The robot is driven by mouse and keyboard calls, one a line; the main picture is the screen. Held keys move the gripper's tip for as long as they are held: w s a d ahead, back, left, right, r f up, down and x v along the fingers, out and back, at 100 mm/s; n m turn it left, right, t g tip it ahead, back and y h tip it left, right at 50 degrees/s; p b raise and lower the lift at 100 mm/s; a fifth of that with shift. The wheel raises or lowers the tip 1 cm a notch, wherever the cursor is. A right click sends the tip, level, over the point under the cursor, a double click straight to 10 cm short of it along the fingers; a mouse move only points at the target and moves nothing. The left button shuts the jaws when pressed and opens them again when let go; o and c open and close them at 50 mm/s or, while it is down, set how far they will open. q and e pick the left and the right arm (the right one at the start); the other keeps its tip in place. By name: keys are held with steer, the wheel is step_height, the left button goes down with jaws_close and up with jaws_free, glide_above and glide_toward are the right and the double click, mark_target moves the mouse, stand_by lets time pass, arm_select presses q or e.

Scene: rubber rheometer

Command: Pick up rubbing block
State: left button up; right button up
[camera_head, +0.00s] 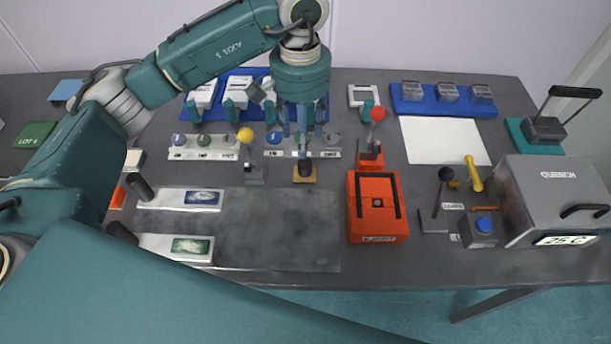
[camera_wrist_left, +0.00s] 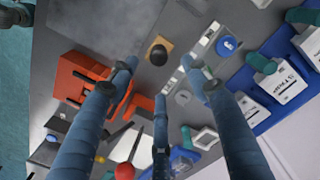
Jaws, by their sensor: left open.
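What looks like the rubbing block (camera_head: 304,178) is a small tan block with a round black knob on top. It sits on the dark bench, just in front of the white strip of knobs. In the left wrist view the block (camera_wrist_left: 157,52) shows its black knob and tan base, lying just beyond the fingertips. My left gripper (camera_head: 304,138) points down from above, just behind the block in the head view. Its three blue-grey fingers (camera_wrist_left: 158,76) are spread and empty, apart from the block as far as I can see. My right gripper is not in view.
A red press-like box (camera_head: 377,235) stands right of the block. A red-knobbed lever (camera_head: 370,155) and a yellow-knobbed lever (camera_head: 250,165) rise nearby. A white knob strip (camera_head: 203,147) lies behind. A bare dark mat (camera_head: 280,230) is in front. A grey quench box (camera_head: 555,195) stands far right.

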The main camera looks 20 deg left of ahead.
arm_select(q)
steer(key=p, duration=0.2)
glide_above(305, 162)
steer(key=f, duration=0.4)
steer(key=shift+s+a+f, duration=0.15)
steer(key=shift+a+f, duration=0.1)
steer(key=shift+f, duration=0.1)
steer(key=f, duration=0.1)
steer(key=f+p, duration=0.1)
steer(key=f, duration=0.1)
steer(key=f+p, duration=0.1)
steer(key=shift+d+f, duration=0.25)
steer(key=shift+f, duration=0.65)
jaws_close()
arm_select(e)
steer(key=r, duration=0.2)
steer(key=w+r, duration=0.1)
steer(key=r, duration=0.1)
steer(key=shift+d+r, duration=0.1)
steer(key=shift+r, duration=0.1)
